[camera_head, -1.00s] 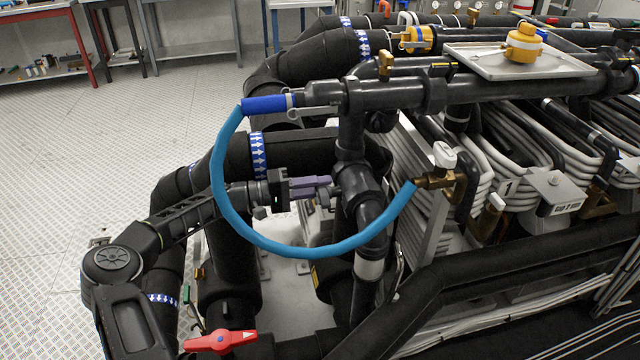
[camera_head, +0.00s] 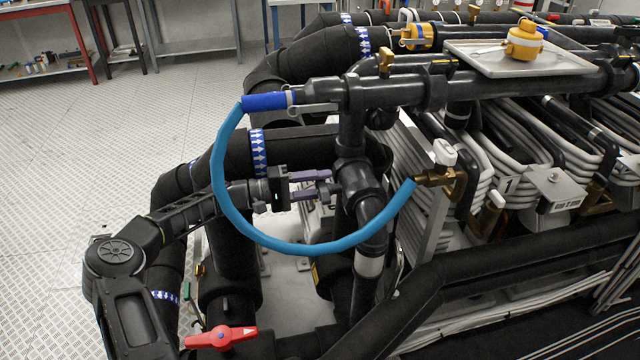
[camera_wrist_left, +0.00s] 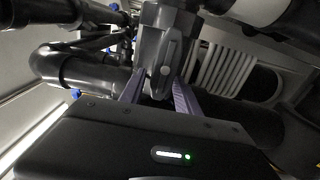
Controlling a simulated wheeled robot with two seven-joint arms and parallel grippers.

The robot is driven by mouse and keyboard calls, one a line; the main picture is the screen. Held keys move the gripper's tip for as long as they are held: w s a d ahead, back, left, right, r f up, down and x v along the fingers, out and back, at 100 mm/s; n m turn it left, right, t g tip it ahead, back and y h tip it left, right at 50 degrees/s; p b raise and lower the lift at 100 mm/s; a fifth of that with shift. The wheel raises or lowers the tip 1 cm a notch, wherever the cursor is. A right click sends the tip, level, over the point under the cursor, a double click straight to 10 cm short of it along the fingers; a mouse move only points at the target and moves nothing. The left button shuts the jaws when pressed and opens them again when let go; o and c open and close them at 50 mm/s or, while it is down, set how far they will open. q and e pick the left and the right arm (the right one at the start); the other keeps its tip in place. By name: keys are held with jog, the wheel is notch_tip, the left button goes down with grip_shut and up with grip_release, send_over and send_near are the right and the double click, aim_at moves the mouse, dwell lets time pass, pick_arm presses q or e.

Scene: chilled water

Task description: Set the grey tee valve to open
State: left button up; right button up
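The grey tee valve (camera_wrist_left: 165,48) shows in the left wrist view as a grey body with a flat handle, straight ahead of my left gripper (camera_wrist_left: 158,84). The two purple fingers stand apart, one on each side of the handle's near end. I cannot tell whether they touch it. In the head view my left gripper (camera_head: 319,184) points right at the black vertical pipe, inside the loop of the blue hose. The valve is mostly hidden there by the fingers and the pipe. My right gripper is not in view.
The blue hose (camera_head: 313,249) loops around my left wrist, from the upper pipe to a brass tap (camera_head: 436,178). A red-handled valve (camera_head: 221,338) sits below, near my left arm. Thick black pipes surround the gripper. A tray (camera_head: 518,60) rests on the pipes behind.

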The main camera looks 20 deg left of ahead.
pick_arm(q)
jog(key=v, duration=0.7)
jog(key=shift+s+a, duration=0.25)
jog(key=shift+a, duration=0.05)
jog(key=shift+r, duration=0.1)
dwell(0.4)
